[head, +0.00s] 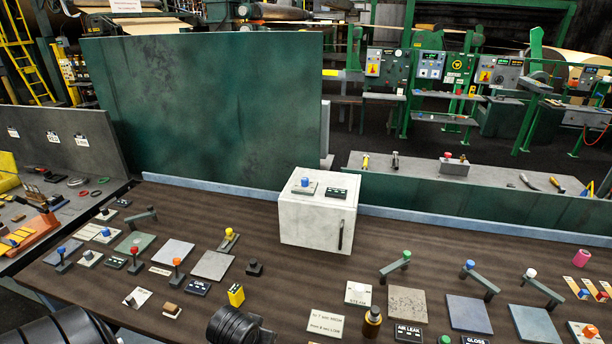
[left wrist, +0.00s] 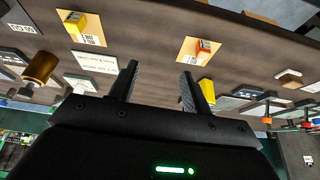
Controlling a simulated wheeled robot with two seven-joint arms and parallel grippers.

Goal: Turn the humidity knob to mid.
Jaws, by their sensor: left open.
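No label that I can read names the humidity knob, so I cannot tell which knob it is. In the head view a blue knob (head: 305,183) sits on a grey plate on top of a white box (head: 318,222), beside a small black label (head: 337,193). Other knobs on the table include a white one on a pale plate (head: 358,289) and a yellow one (head: 229,232). In the left wrist view my left gripper (left wrist: 160,70) is open and empty, above the brown table. My right gripper is not in view.
Several levers, such as a green-tipped one (head: 394,264), stand on the brown table (head: 240,262) at right. A brass cylinder (head: 372,322) and a yellow block (head: 236,295) stand near the front. A tall green panel (head: 205,110) rises behind. Bare table lies around the white box.

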